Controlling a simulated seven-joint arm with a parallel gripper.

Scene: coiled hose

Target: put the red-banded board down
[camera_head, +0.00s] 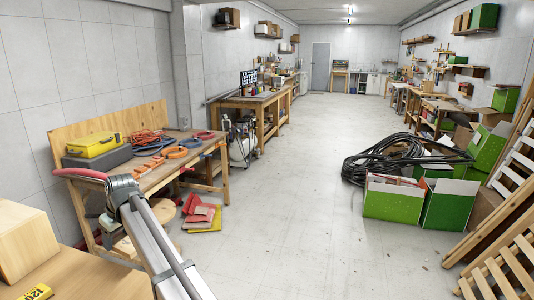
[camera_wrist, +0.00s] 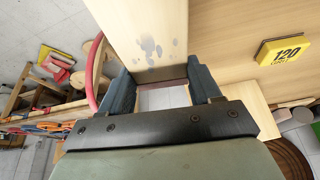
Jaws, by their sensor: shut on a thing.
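In the wrist view my gripper (camera_wrist: 161,78) is shut, its two dark blue fingers on either side of a pale wooden board (camera_wrist: 157,28). The board has grey smudges and runs up out of the top of the picture. In the head view my arm crosses the lower left, and I cannot make out my gripper there. Whether the held board touches the surface below cannot be told.
A wooden worktop (camera_head: 92,276) with a pale wooden block (camera_head: 22,238) and a yellow "120" block (camera_head: 36,292) is at lower left; the yellow block also shows in the wrist view (camera_wrist: 284,50). Beyond stand a cluttered workbench (camera_head: 150,175), coiled black hose (camera_head: 385,160) and green boxes (camera_head: 392,200). Middle floor is clear.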

